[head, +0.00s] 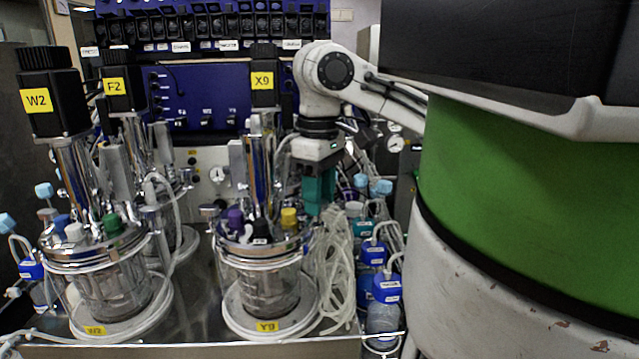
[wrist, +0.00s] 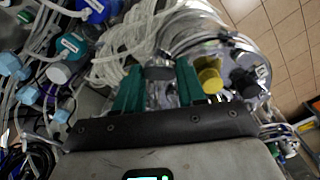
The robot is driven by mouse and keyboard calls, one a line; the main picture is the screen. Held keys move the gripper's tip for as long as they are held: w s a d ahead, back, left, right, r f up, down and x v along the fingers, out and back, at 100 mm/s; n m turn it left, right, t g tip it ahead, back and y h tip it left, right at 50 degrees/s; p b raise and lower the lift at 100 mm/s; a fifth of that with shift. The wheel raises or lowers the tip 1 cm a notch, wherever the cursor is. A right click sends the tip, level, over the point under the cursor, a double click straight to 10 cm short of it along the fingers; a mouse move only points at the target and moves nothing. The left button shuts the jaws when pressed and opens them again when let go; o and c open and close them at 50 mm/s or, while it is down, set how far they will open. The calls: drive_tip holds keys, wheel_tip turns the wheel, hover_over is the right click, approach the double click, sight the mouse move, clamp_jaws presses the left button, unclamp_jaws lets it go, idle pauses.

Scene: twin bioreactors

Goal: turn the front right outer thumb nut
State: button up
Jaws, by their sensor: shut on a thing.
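My gripper (head: 318,208) points down at the right edge of that lid, with teal fingers. In the wrist view my gripper (wrist: 158,68) has its fingers on either side of a dark knob, the thumb nut (wrist: 158,73), at the lid rim. The yellow cap (wrist: 210,80) is just right of the fingers. In the head view the nut is hidden by the fingers.
Clear tubing (head: 338,265) hangs close beside my gripper. Blue-capped bottles (head: 382,290) stand to the right. Another bioreactor (head: 105,280), with motor W2 (head: 50,100), stands at the left, with a third behind it. Metal gas panel and dark racks close off the back.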

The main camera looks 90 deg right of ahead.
drive_tip(key=n+p, duration=0.2)
drive_tip(key=n, duration=0.3)
drive_tip(key=shift+r+n, duration=0.15)
drive_tip(key=shift+n, duration=0.15)
drive_tip(key=n+p, duration=0.2)
drive_tip(key=n, duration=0.3)
drive_tip(key=shift+n, duration=0.4)
drive_tip(key=o, duration=1.1)
drive_tip(key=shift+c, duration=0.2)
wheel_tip(320, 180, up, 10)
drive_tip(key=shift+r, duration=0.25)
